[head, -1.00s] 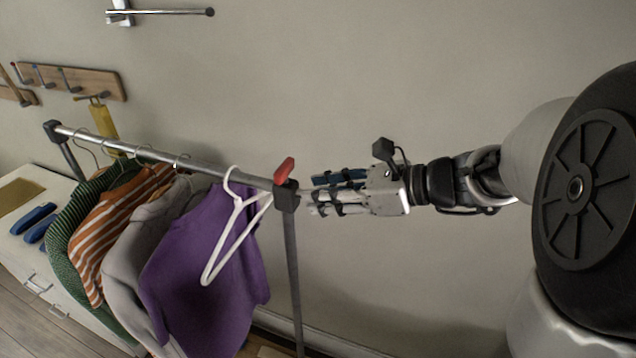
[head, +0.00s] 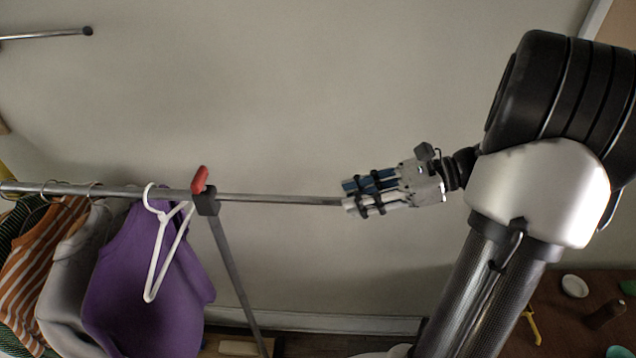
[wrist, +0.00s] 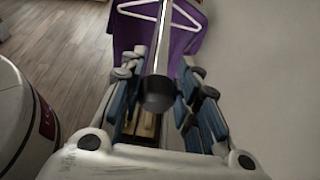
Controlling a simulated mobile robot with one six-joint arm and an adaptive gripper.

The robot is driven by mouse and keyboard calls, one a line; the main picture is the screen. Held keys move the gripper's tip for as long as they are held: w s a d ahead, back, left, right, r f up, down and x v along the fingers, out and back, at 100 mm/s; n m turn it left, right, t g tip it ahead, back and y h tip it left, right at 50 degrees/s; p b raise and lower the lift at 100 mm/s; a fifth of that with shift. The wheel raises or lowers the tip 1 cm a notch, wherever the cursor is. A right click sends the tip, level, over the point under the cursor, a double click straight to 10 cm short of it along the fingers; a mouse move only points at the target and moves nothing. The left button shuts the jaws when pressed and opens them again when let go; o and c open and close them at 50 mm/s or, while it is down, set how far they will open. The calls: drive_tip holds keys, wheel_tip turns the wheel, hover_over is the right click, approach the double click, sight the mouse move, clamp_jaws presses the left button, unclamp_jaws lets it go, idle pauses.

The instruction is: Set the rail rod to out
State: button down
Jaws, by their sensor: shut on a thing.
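The rail rod (head: 280,199) is a thin metal bar that sticks out well to the right of the dark clamp block (head: 207,203) on the garment rail. A red lever (head: 200,180) stands up on that block. My gripper (head: 346,198) is shut on the rod's outer end, at the right of the picture's middle. In the wrist view the rod (wrist: 163,45) runs away from me between the blue-padded fingers (wrist: 157,95), and its dark round end cap (wrist: 157,94) faces the camera.
A purple garment (head: 145,275) and a white hanger (head: 155,255) hang left of the clamp, beside other clothes. A leg (head: 236,285) slopes down from the clamp. Another wall-mounted bar (head: 45,35) is at upper left. The wall around my gripper is clear.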

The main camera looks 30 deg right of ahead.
drive_tip(key=shift+s+d+p, duration=0.25)
drive_tip(key=shift+s+d, duration=0.4)
drive_tip(key=shift+d, duration=0.25)
drive_tip(key=shift+s+d+p, duration=0.25)
drive_tip(key=shift+s+d, duration=0.35)
drive_tip(key=shift+d, duration=0.25)
drive_tip(key=c, duration=1.7)
unclamp_jaws()
drive_tip(key=shift+o, duration=1.4)
drive_tip(key=shift+s+d, duration=0.15)
drive_tip(key=shift+o, duration=1.1)
drive_tip(key=v, duration=1.1)
drive_tip(key=shift+s+d+r, duration=0.2)
drive_tip(key=shift+d+r, duration=0.05)
drive_tip(key=shift+d, duration=0.05)
